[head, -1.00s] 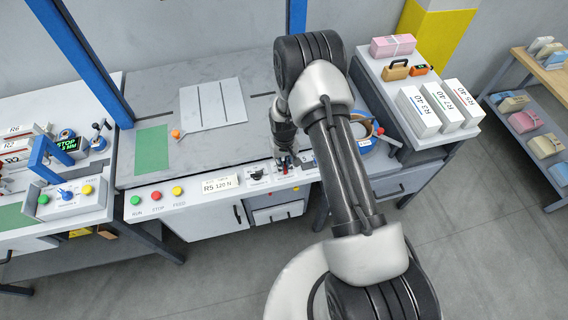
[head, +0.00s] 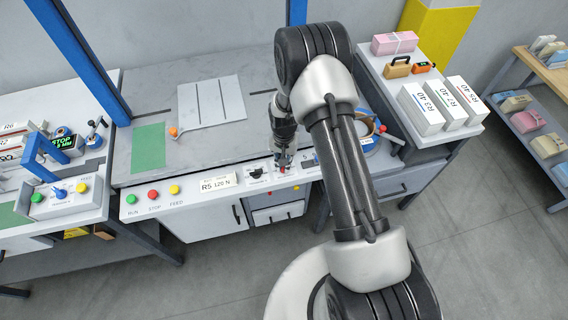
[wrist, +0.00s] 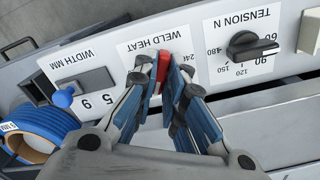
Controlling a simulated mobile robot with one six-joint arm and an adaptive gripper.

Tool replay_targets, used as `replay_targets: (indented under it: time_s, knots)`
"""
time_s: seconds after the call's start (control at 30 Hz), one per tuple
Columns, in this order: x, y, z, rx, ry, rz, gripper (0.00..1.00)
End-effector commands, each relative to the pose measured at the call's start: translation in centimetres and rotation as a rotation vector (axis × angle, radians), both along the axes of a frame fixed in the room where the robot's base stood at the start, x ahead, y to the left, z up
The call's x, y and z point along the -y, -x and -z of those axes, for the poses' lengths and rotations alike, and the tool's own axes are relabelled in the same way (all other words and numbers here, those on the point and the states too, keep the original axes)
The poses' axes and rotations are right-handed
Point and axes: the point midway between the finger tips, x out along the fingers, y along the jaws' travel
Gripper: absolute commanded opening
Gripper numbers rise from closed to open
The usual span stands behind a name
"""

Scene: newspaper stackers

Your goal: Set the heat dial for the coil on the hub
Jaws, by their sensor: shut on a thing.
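The heat dial is a red knob (wrist: 163,68) on the white panel plate marked WELD HEAT (wrist: 150,48), which appears upside down in the wrist view. My gripper (wrist: 162,74) is shut on this knob, with a blue-padded finger on each side. The fingers hide most of the dial's scale; only part of a number shows to the right. In the head view my gripper (head: 284,166) points down at the front panel of the middle bench.
A black dial marked TENSION N (wrist: 247,46) sits right of the heat dial in the wrist view. A WIDTH MM slider with a blue knob (wrist: 63,98) and a blue roll (wrist: 40,132) are at left. Green, red and yellow buttons (head: 153,194) line the bench front.

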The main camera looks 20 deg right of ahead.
Motion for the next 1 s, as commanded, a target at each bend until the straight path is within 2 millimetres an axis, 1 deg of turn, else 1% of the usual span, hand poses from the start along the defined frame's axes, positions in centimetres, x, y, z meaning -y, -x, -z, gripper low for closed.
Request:
replay_targets:
  time_s: [0.2, 0.4, 0.67, 1.0]
  knots:
    - [0.01, -0.02, 0.08, 0.001, 0.001, 0.145, 0.00]
    - [0.01, -0.04, 0.01, 0.001, 0.000, 0.232, 0.00]
    - [0.01, -0.04, -0.03, 0.001, 0.000, 0.277, 0.00]
    - [0.02, -0.05, -0.05, 0.001, 0.000, 0.280, 0.00]
